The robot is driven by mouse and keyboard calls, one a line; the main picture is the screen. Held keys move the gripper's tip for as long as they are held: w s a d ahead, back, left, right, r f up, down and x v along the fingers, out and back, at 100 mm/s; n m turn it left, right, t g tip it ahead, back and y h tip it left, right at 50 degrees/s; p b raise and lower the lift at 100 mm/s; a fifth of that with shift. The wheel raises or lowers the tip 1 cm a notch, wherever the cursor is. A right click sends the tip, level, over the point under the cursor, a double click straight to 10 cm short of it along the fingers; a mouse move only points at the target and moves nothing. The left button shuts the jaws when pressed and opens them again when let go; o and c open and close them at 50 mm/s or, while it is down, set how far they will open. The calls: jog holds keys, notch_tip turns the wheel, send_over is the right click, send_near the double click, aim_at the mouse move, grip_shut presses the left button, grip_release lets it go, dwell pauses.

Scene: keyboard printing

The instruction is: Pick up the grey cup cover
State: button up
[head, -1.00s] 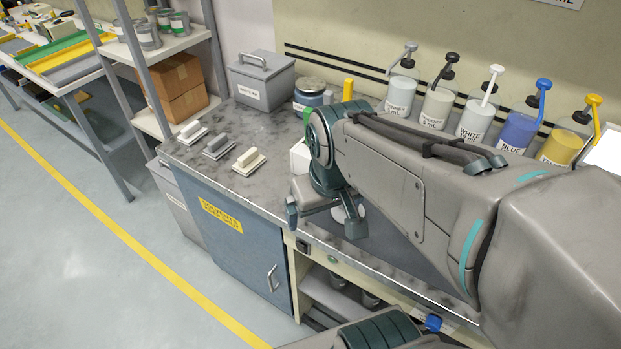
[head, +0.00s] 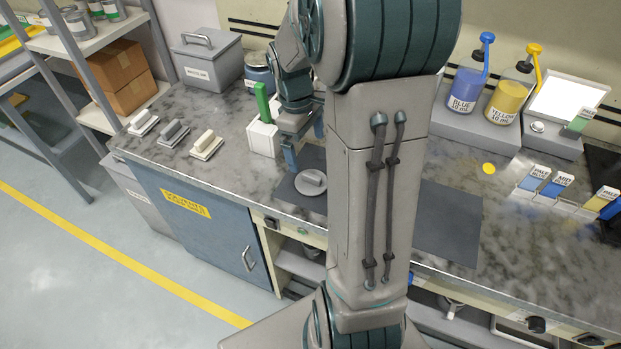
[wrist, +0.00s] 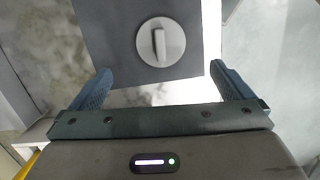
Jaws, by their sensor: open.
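The grey cup cover (head: 311,182) is a round disc with a raised bar handle. It lies flat on the dark grey mat (head: 440,215) near the counter's front edge. In the wrist view the cover (wrist: 161,42) sits ahead of my gripper, roughly centred between the fingers and beyond their tips. My gripper (wrist: 158,78) is open and empty, with the two blue fingers spread wide. In the head view my gripper (head: 305,150) is beside the cover on its far left side, apart from it. My arm hides part of the mat.
A white holder with a green handle (head: 263,125) stands just left of my gripper. Several handled blocks (head: 206,146) lie farther left. Blue and yellow pump bottles (head: 466,90) stand at the back right.

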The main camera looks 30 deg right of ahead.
aim_at(312, 175)
jog(key=f, duration=0.3)
jog(key=s+f, duration=0.1)
jog(key=f, duration=0.3)
jog(key=f+p, duration=0.1)
jog(key=f, duration=0.2)
jog(key=shift+s+d+f, duration=0.15)
jog(key=shift+d+f, duration=0.05)
jog(key=shift+d, duration=0.2)
jog(key=shift+c, duration=0.3)
jog(key=c, duration=0.9)
